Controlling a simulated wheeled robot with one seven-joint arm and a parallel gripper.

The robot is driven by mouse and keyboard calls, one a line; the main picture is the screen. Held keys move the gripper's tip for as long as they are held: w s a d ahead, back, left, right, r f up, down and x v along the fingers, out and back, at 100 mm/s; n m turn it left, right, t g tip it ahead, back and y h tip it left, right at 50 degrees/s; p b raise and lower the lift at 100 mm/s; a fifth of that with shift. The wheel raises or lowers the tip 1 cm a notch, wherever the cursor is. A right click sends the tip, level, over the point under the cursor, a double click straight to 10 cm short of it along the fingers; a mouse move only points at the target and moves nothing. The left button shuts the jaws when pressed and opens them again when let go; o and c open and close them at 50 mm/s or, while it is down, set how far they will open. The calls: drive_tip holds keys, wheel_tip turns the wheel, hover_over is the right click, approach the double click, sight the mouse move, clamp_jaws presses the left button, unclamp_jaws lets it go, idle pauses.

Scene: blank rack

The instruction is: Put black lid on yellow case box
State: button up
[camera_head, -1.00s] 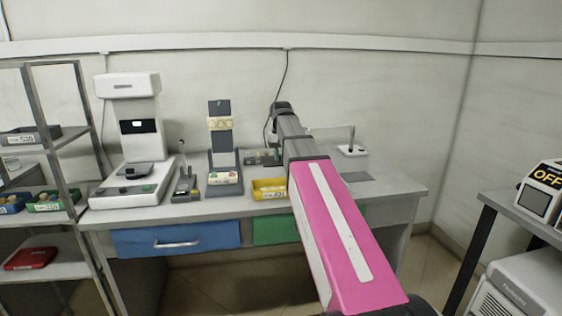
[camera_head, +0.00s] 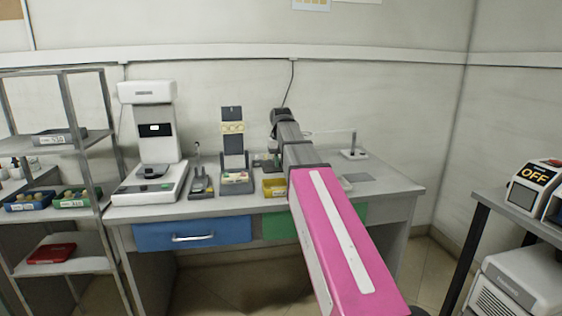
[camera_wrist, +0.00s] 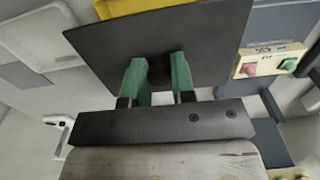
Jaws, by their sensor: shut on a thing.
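The black lid (camera_wrist: 125,45) is a flat, dark square plate in the wrist view. My gripper (camera_wrist: 158,75) has its two green fingers shut on the lid's small dark knob. The yellow case box (camera_head: 274,187) sits near the front edge of the bench in the head view, beside my pink arm, which covers part of it. In the wrist view a yellow rim (camera_wrist: 150,5) shows at the top edge, beyond the lid, which hides much of what is beneath. My gripper and the lid are not clear in the head view.
The grey bench (camera_head: 225,206) holds a white machine (camera_head: 150,140), a small grey stand (camera_head: 233,145) and a lamp-like stand (camera_head: 353,150). A metal shelf (camera_head: 65,155) with bins stands at left. A dark table (camera_head: 515,210) stands at right.

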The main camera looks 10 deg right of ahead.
drive_tip(key=shift+f, duration=2.6)
drive_tip(key=shift+f, duration=0.7)
drive_tip(key=o, duration=1)
drive_tip(key=shift+c, duration=0.2)
wheel_tip(320, 180, up, 11)
drive_tip(key=shift+f, duration=0.15)
